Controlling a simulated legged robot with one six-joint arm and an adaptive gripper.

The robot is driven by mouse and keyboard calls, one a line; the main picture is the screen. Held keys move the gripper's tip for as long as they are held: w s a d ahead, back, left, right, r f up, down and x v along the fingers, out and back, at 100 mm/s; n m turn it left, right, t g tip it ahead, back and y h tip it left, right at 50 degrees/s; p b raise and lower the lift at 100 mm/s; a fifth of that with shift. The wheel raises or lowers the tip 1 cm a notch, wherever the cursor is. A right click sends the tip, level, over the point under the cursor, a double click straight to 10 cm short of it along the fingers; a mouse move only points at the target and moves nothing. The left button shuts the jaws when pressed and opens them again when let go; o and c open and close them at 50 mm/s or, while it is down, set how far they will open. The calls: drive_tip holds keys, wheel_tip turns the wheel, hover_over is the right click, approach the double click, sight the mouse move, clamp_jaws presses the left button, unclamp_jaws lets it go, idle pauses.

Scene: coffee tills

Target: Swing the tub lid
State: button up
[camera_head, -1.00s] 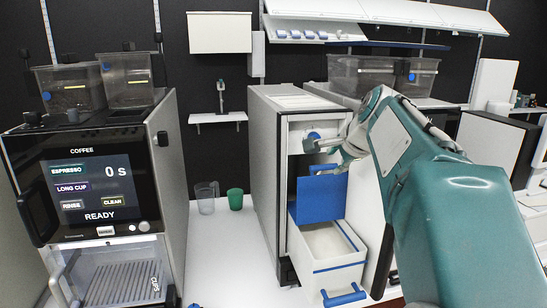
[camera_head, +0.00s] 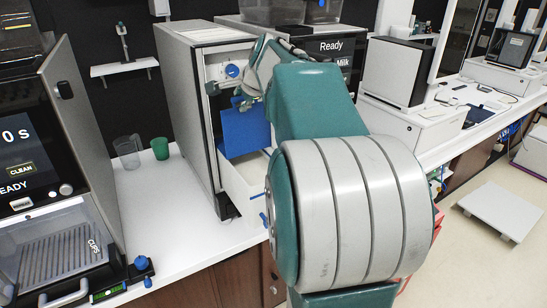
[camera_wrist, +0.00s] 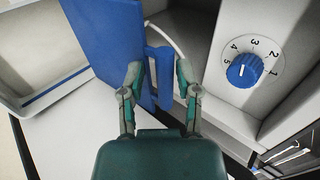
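The tub lid is a flat blue panel (camera_head: 243,131) standing upright above the white tub (camera_head: 240,183) in the front of the grey and white machine. In the wrist view the lid (camera_wrist: 112,42) fills the upper middle, with a blue handle bar (camera_wrist: 156,76) on its right side. My gripper (camera_wrist: 158,78) has its two fingers apart, one on each side of the bar. The left finger overlaps the lid's edge; whether it touches cannot be told. In the head view my gripper (camera_head: 243,98) is at the lid's upper edge, partly hidden by my arm.
A blue dial (camera_wrist: 244,70) with numbers is on the machine front, right of my gripper. The coffee machine (camera_head: 80,150) stands left. A clear jug (camera_head: 127,152) and a green cup (camera_head: 160,148) stand on the white counter between.

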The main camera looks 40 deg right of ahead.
sight(247, 113)
drive_tip(key=shift+s+d+r, duration=0.1)
drive_tip(key=shift+d, duration=0.2)
clamp_jaws()
drive_tip(key=shift+d, duration=0.3)
drive_tip(key=shift+s+a+f, duration=0.1)
drive_tip(key=shift+s+a, duration=0.05)
drive_tip(key=shift+s, duration=0.5)
drive_tip(key=shift+s+a+f, duration=0.1)
drive_tip(key=shift+s+a, duration=0.05)
drive_tip(key=shift+s, duration=0.5)
drive_tip(key=shift+s+a+f, duration=0.1)
drive_tip(key=shift+s+a, duration=0.05)
drive_tip(key=shift+s, duration=0.5)
drive_tip(key=s+a+f, duration=0.2)
drive_tip(key=s+f, duration=0.1)
drive_tip(key=s, duration=0.6)
drive_tip(key=shift+s, duration=0.25)
